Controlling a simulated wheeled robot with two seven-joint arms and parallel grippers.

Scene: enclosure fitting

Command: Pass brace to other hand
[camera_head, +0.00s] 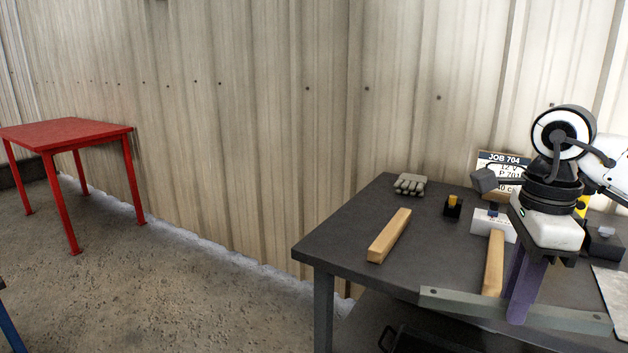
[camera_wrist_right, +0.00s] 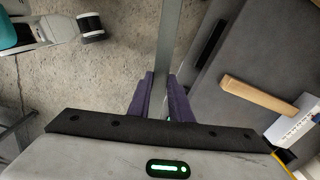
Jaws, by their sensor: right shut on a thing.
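The brace (camera_head: 455,302) is a long, flat grey metal bar. In the head view it lies nearly level across the front of the dark workbench, and it appears held above or just in front of the bench edge. My right gripper (camera_head: 520,300), with purple fingers, is shut on the brace, with bar sticking out on both sides. In the right wrist view the brace (camera_wrist_right: 168,42) runs away from between the purple fingers (camera_wrist_right: 162,98) toward the top edge. My left gripper does not show in the head view.
The dark workbench (camera_head: 345,235) carries two wooden bars (camera_head: 390,236) (camera_head: 493,262), grey gloves (camera_head: 409,184), a small black block with a yellow top (camera_head: 453,207) and a job sign (camera_head: 503,162). A red table (camera_head: 68,132) stands far left. The floor between is clear.

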